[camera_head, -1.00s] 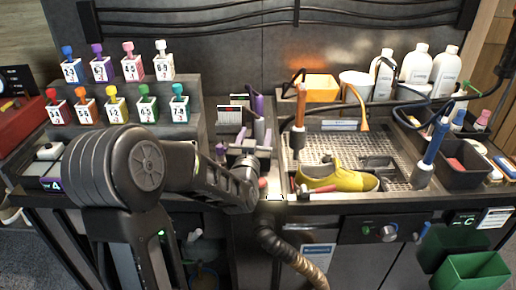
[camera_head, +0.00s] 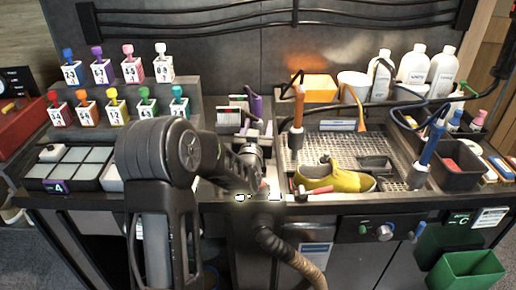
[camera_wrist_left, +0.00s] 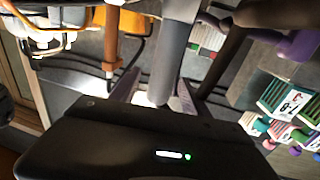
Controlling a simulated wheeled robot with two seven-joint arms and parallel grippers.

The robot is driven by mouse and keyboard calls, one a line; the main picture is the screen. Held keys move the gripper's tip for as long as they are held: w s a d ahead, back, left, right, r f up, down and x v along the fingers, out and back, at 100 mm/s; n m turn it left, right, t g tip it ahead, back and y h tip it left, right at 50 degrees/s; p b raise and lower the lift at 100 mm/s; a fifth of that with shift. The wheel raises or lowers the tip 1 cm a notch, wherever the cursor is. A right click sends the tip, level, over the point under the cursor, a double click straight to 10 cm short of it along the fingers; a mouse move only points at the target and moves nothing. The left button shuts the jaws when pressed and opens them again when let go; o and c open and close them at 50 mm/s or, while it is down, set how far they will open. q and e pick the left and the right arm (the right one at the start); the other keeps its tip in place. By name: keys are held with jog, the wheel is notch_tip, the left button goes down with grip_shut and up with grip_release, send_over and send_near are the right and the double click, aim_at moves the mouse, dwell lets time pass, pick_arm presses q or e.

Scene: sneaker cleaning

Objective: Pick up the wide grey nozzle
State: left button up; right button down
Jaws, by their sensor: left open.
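A grey upright tube, which looks like the wide grey nozzle (camera_head: 247,114), stands in the middle rack beside a purple one. In the left wrist view a light grey tube (camera_wrist_left: 172,58) stands beyond the jaws, apparently the same nozzle. My left gripper (camera_wrist_left: 152,92) is open, with its two fingers pointing toward the base of that tube. I cannot tell whether they touch it. In the head view the gripper is mostly hidden by my left wrist, low in front of the rack. My right gripper is not in view.
A purple nozzle (camera_head: 256,104) stands close beside the grey one. An orange-handled tool (camera_head: 298,112) stands to the right, near the yellow shoe (camera_head: 338,180) on the mesh sink. Numbered bottles (camera_head: 132,68) line the left steps. A divided tray (camera_head: 75,168) lies at front left.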

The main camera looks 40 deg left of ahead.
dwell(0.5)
pick_arm(q)
grip_shut()
dwell(0.4)
dwell(0.9)
